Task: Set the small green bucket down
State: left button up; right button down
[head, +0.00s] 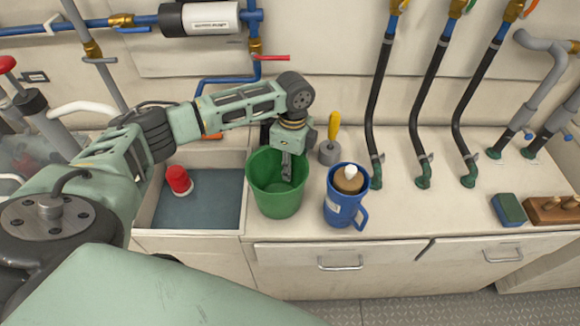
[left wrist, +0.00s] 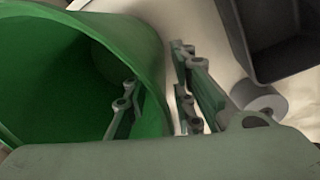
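The small green bucket (head: 276,197) stands upright on the counter strip between the sink and a blue mug, and appears to rest there. My left gripper (head: 287,168) points down at its rim. In the left wrist view the bucket (left wrist: 45,75) fills the left side. One finger is inside the bucket and the other is outside, so the left gripper (left wrist: 158,105) straddles the wall. The fingers are apart, with a pale gap between the outer finger and the wall. The bucket's underside is hidden. My right gripper is out of view.
The blue mug (head: 345,210) with a brush-like item in it stands close right of the bucket. A yellow-handled tool (head: 331,145) is behind. The sink (head: 200,205) with a red-topped item is at left. The counter right of the mug (head: 430,212) is clear; hoses (head: 380,90) rise behind.

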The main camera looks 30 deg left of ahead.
pick_arm(q)
notch_tip(320, 180, up, 12)
jog(key=w+b, duration=0.1)
dwell(0.4)
jog(key=shift+w+r, duration=0.1)
